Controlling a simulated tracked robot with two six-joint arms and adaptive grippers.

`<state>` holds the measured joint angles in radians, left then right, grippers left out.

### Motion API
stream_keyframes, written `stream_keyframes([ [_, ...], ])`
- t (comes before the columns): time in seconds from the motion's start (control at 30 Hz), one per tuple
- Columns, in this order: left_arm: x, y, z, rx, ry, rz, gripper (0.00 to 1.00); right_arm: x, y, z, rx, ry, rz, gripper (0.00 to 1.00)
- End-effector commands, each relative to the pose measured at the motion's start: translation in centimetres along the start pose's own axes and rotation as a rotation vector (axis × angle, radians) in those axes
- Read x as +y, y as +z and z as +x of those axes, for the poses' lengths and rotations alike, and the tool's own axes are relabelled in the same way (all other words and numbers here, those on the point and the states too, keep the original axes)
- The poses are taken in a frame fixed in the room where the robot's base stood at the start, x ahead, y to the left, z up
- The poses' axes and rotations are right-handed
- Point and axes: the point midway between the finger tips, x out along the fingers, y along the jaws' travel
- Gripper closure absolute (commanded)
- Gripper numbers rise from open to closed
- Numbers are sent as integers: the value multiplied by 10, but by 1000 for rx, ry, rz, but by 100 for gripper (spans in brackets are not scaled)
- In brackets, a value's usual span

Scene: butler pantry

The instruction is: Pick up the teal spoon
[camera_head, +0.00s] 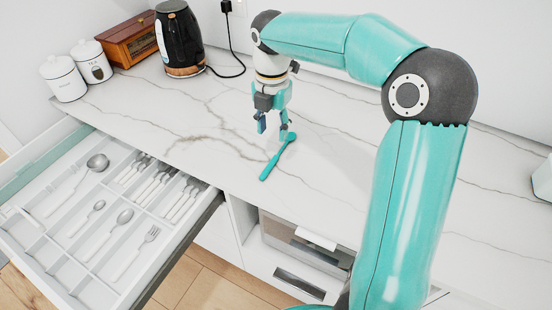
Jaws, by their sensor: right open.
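The teal spoon (277,158) lies on the white marble counter (215,140), slanting from lower left to upper right. My right gripper (272,130) points down just above the spoon's upper end and is open. The fingers overlap that end of the spoon in the picture, so I cannot tell whether they touch it. My left gripper is not in view.
An open drawer (205,222) with a cutlery tray of spoons and forks juts out at the lower left. A black kettle (178,38), two white canisters (62,78) and a wooden bread box (130,38) stand at the back left. The counter around the spoon is clear.

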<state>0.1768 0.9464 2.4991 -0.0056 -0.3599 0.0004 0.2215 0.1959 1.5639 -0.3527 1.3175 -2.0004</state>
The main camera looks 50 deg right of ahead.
Motion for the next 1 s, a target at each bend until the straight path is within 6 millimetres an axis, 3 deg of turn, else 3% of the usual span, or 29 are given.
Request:
stream_keyframes([
  [0.2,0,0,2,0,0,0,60,-3,1,43,2,-4,5,54],
  [0.53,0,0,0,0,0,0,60,-3,2,67,1,-3,6,54],
  [0.8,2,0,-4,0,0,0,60,-2,3,104,2,-3,6,54],
  [1.0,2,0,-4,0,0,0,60,-2,4,110,-1,1,6,54],
])
